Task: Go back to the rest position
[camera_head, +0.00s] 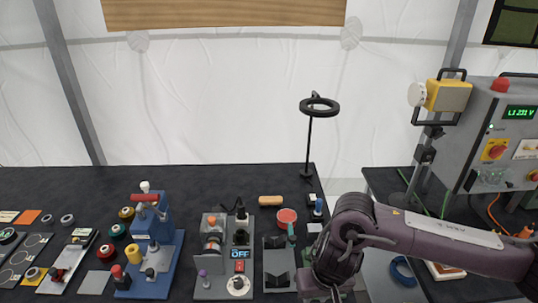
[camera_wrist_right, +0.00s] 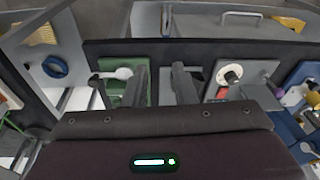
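The task names no object to handle. My right arm comes in from the right in the head view and bends down at the wrist. My right gripper (camera_head: 330,294) is at the bottom edge there and mostly cut off. In the right wrist view its two fingers (camera_wrist_right: 162,86) stand apart with nothing seen between them. They are above the edge of the bench, with a green device (camera_wrist_right: 125,92) beside the left finger. My left gripper is not in view.
A dark bench (camera_head: 180,184) carries a blue press (camera_head: 152,252), a grey box with an OFF display (camera_head: 238,267), a red-topped round item (camera_head: 287,217) and a ring lamp (camera_head: 319,106). A grey control box (camera_head: 500,130) stands right. The bench's back strip is mostly clear.

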